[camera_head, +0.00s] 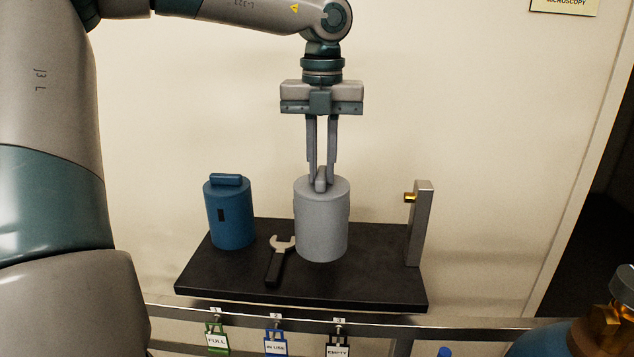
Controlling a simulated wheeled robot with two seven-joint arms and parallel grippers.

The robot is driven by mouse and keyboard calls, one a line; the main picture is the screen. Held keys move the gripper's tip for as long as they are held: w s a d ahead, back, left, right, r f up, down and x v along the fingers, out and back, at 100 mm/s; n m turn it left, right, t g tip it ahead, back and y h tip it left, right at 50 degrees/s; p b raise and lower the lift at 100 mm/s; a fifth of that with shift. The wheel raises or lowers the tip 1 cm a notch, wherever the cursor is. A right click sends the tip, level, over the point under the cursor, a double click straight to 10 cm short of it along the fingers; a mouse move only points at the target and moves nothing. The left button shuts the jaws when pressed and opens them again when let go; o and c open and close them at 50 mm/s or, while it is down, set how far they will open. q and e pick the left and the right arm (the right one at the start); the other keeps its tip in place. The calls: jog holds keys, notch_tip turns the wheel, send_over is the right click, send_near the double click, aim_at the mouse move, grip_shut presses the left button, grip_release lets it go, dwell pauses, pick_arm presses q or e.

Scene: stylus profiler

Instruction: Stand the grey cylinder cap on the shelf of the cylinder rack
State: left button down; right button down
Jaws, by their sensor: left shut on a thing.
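The grey cylinder cap (321,226) is upright over the black shelf (362,283), right of the shelf's middle. My left gripper (321,182) points straight down from above, its two fingers shut on the small handle on top of the cap. The cap's lower edge appears at or just above the shelf surface; I cannot tell whether it touches. The rack's metal rail (470,335) runs below the shelf. My right gripper is not in view.
A blue cap (229,215) stands at the shelf's left, with a wrench (277,261) between it and the grey cap. A grey upright plate (420,224) with a brass fitting stands at the right. Tags (218,343) hang below. A brass valve (606,325) is at lower right.

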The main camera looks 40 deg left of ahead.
aim_at(321, 211)
pick_arm(q)
jog(key=shift+s+a+f, duration=0.1)
jog(key=shift+a+f, duration=0.15)
jog(key=shift+a, duration=0.25)
jog(key=shift+f+p, duration=0.6)
jog(key=shift+f, duration=1.4)
jog(key=shift+f, duration=0.1)
jog(key=c, duration=1.7)
grip_release()
